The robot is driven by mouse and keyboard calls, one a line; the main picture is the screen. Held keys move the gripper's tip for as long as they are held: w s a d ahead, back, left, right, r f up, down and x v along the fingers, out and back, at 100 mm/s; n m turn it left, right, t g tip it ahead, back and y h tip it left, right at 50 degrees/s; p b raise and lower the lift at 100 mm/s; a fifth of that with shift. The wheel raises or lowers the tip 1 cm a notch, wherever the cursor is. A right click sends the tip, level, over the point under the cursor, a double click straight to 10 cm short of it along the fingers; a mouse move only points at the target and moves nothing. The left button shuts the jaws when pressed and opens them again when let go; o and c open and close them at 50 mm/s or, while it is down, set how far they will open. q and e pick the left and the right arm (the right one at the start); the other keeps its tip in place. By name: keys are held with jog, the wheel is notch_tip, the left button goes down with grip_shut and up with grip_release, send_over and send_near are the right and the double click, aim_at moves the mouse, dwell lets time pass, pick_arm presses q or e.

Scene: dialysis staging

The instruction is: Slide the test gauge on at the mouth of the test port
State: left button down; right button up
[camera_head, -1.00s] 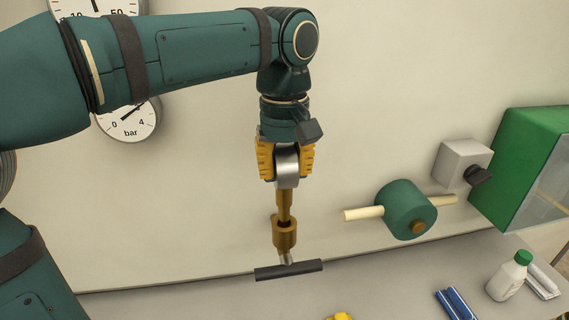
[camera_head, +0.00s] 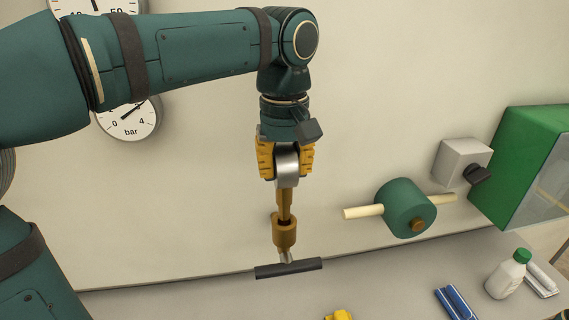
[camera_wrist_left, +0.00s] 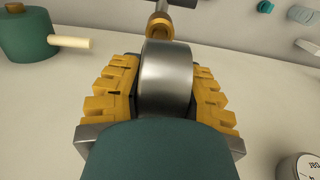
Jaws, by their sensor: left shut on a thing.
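The test gauge (camera_head: 287,165) is a short silver drum with a brass stem (camera_head: 285,200) below it. My left gripper (camera_head: 286,160) points down and is shut on the drum, its yellow fingers on both sides; the wrist view shows the drum (camera_wrist_left: 166,78) between the fingers too. A wider brass collar (camera_head: 284,232) sits at the stem's lower end. Just below is a pale metal piece, seemingly the test port (camera_head: 287,256), above a dark bar (camera_head: 289,268). Collar and port line up in the picture; whether they are engaged I cannot tell. My right gripper is out of view.
A green cylinder with a pale rod (camera_head: 407,208), a grey box (camera_head: 462,162) and a green cabinet (camera_head: 520,165) are on the right. A green-capped bottle (camera_head: 507,278) and blue items (camera_head: 456,303) lie on the counter. Round dials (camera_head: 130,122) are on the wall.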

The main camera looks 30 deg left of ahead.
aim_at(285, 186)
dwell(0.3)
pick_arm(q)
jog(key=shift+f+b, duration=1.25)
jog(key=shift+f, duration=0.85)
jog(key=c, duration=0.7)
grip_release()
jog(key=shift+o, duration=0.2)
jog(key=shift+r, duration=0.1)
